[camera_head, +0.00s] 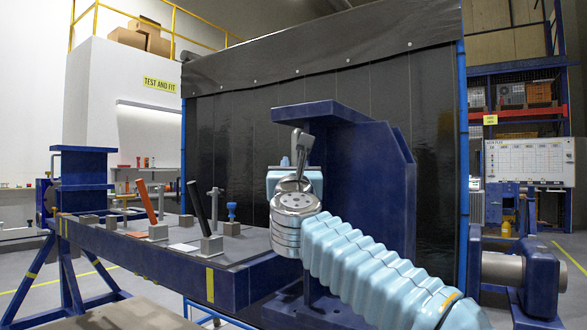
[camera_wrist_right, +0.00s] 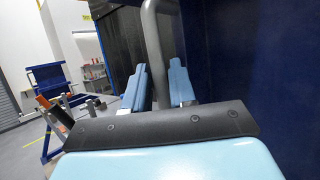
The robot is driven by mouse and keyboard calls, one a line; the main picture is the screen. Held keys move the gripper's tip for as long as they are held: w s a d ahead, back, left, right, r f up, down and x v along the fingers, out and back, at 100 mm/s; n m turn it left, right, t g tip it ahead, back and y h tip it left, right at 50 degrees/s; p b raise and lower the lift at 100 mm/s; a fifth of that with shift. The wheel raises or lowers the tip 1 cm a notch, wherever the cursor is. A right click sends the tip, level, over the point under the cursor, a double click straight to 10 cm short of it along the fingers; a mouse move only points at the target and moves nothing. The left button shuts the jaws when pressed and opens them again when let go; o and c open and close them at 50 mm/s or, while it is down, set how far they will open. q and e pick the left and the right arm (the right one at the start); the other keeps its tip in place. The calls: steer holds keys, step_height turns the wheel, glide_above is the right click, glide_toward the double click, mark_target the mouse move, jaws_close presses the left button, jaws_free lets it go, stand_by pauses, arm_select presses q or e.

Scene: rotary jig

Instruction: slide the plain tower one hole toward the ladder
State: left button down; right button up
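A large dark-blue tower (camera_head: 345,180) with plain faces stands at the right end of the jig frame (camera_head: 230,285); it also fills the right of the right wrist view (camera_wrist_right: 250,55). A grey bar handle (camera_head: 303,148) rises in front of it, seen as a curved grey tube in the right wrist view (camera_wrist_right: 154,40). My right gripper (camera_head: 290,172) is at this handle. My wrist hides the tower's lower front. My left gripper is out of view. I cannot make out a ladder.
Clamps with an orange lever (camera_head: 147,202) and a black lever (camera_head: 199,208) stand on the jig's grey plate. Another blue tower (camera_head: 82,165) stands at the far left end. A dark curtain (camera_head: 235,135) hangs behind. A blue-and-grey unit (camera_head: 538,280) stands at right.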

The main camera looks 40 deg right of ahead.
steer(key=shift+s+a+f, duration=0.2)
steer(key=shift+s, duration=0.05)
steer(key=b+v, duration=0.4)
steer(key=v, duration=0.9)
steer(key=shift+b, duration=0.3)
steer(key=shift+s+r, duration=0.1)
steer(key=shift+r, duration=0.05)
